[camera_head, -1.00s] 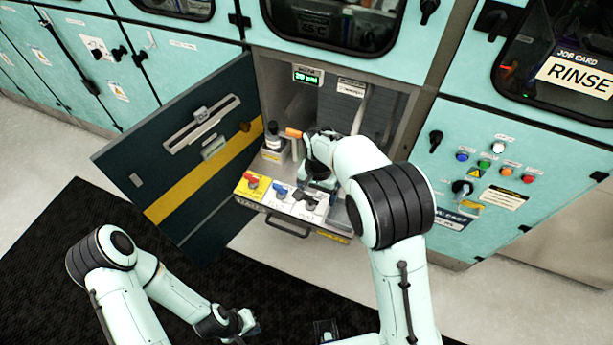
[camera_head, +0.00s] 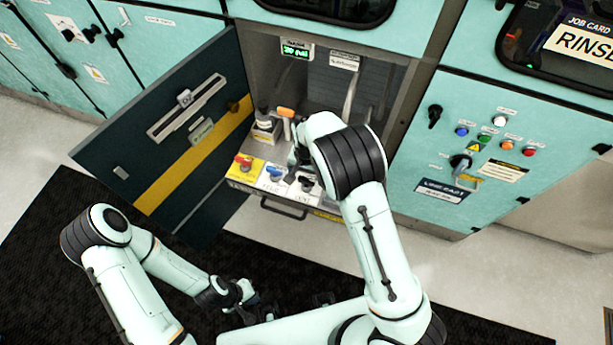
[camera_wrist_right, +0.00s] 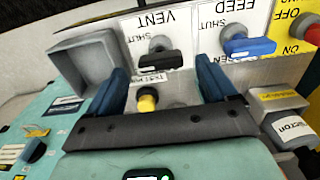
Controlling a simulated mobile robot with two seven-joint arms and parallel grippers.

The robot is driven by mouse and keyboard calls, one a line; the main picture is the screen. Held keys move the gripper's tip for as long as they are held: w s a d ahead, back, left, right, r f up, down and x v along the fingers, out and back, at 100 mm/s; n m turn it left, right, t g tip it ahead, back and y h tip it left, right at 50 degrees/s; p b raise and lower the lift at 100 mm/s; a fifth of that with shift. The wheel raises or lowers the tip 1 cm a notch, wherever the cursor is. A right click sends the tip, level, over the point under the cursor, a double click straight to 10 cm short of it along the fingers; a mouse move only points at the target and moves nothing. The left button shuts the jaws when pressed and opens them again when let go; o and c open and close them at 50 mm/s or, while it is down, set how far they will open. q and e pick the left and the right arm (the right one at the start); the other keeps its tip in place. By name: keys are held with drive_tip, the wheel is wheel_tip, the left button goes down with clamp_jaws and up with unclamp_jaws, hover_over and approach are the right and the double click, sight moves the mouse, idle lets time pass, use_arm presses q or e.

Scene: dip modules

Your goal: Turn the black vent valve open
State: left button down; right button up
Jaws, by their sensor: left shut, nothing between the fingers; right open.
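The black vent valve (camera_wrist_right: 160,62) sits on a white panel labelled VENT and SHUT in the right wrist view. Its handle lies sideways across the picture. In the head view the black vent valve (camera_head: 306,184) is at the right end of the valve row. My right gripper (camera_wrist_right: 166,78) is open, its blue fingers apart on either side below the valve handle, with nothing held. In the head view the right hand is largely hidden behind its arm. My left gripper (camera_head: 252,299) is shut and empty, low over the dark mat, away from the valves.
The blue feed valve (camera_wrist_right: 247,46) is beside the vent valve, then a red-handled valve (camera_head: 243,161). A yellow-topped fitting (camera_wrist_right: 147,99) shows between my fingers. A grey open box (camera_wrist_right: 88,60) is left of the vent panel. The open cabinet door (camera_head: 175,135) stands left.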

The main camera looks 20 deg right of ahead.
sight(307, 183)
drive_tip(key=shift+f, duration=1.1)
drive_tip(key=c, duration=1.1)
drive_tip(key=shift+o, duration=0.2)
